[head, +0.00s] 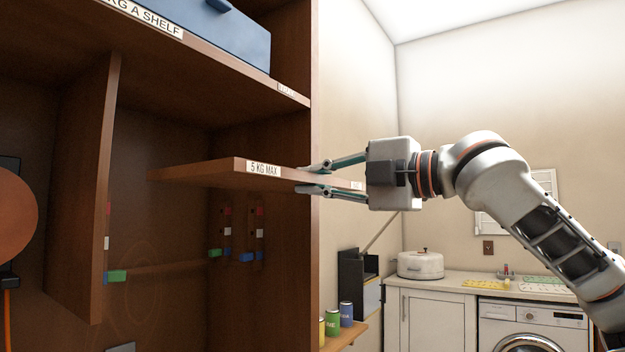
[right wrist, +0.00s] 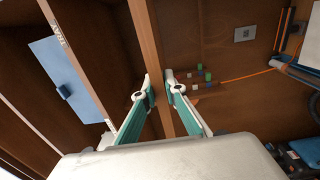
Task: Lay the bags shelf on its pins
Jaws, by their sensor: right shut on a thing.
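The brown shelf board (head: 215,173) with a "5 KG MAX" label is in the head view, partly inside the cabinet, its right end sticking out past the right side wall. My right gripper (head: 318,180) is shut on this right end, one finger above and one below. The board is apart from the pins and higher than them. A green pin (head: 117,276) is on the left divider; another green pin (head: 214,253) and a blue pin (head: 246,257) are further right. In the right wrist view the board (right wrist: 146,45) runs between the fingers (right wrist: 163,90). My left gripper is out of view.
The left divider (head: 82,190) and right side wall (head: 290,130) bound the bay. A fixed shelf (head: 200,62) with a blue box (head: 225,32) is above. An orange-brown round object (head: 15,213) is at far left. Cans (head: 347,313) stand on a low ledge right of the cabinet.

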